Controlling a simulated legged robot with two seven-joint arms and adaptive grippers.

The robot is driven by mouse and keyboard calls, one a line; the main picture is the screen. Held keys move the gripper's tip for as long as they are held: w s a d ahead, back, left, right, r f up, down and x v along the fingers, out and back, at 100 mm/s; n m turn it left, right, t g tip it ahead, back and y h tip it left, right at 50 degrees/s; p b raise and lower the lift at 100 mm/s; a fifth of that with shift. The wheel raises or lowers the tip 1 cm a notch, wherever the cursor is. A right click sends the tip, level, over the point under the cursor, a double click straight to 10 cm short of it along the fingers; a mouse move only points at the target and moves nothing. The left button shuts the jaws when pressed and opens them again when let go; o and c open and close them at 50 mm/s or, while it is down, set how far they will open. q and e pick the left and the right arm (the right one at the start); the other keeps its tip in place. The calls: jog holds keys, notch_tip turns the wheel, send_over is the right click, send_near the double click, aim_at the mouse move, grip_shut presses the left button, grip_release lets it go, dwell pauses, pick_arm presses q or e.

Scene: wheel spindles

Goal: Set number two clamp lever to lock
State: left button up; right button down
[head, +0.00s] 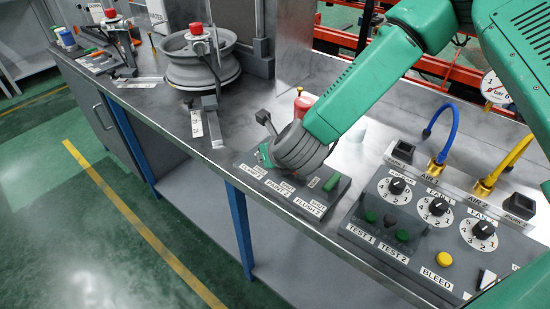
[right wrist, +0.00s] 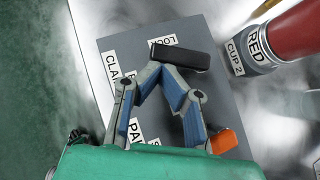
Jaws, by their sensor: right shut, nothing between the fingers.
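The number two control panel (head: 243,172) sits at the bench's front edge, with clamp, paint and flush labels. In the right wrist view, the black clamp lever handle (right wrist: 182,57) lies across the panel beside a partly covered label beginning "LO". Its base and exact setting are hidden. My right gripper (right wrist: 161,74) is shut and empty. Its blue fingertips meet right at the handle's left end; I cannot tell whether they touch it. In the head view a dark lever (head: 263,117) stands up left of my right wrist, which hides much of the panel. My left gripper is not in view.
An orange lever (right wrist: 223,141) is close to my right finger, and a green flush lever (head: 331,183) is at the panel's right. A red cup (head: 303,104) stands behind. A test panel (head: 400,240) is to the right, a wheel (head: 200,65) to the left.

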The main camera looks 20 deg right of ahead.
jog(key=shift+w+a+f+m+h, duration=0.1)
jog(key=shift+w+a+m+h, duration=0.3)
jog(key=shift+m+h, duration=0.5)
jog(key=m+h, duration=0.1)
jog(key=m, duration=0.1)
jog(key=w+m+g+h+b, duration=0.1)
jog(key=shift+w+m, duration=0.25)
jog(key=shift+m, duration=0.15)
jog(key=w+m+g+h, duration=0.1)
jog(key=m, duration=0.1)
jog(key=w+m+g+h, duration=0.1)
jog(key=m+h, duration=0.1)
jog(key=shift+a, duration=0.15)
jog(key=shift+s, duration=0.1)
jog(key=shift+s+d+p, duration=0.3)
jog(key=shift+d, duration=0.55)
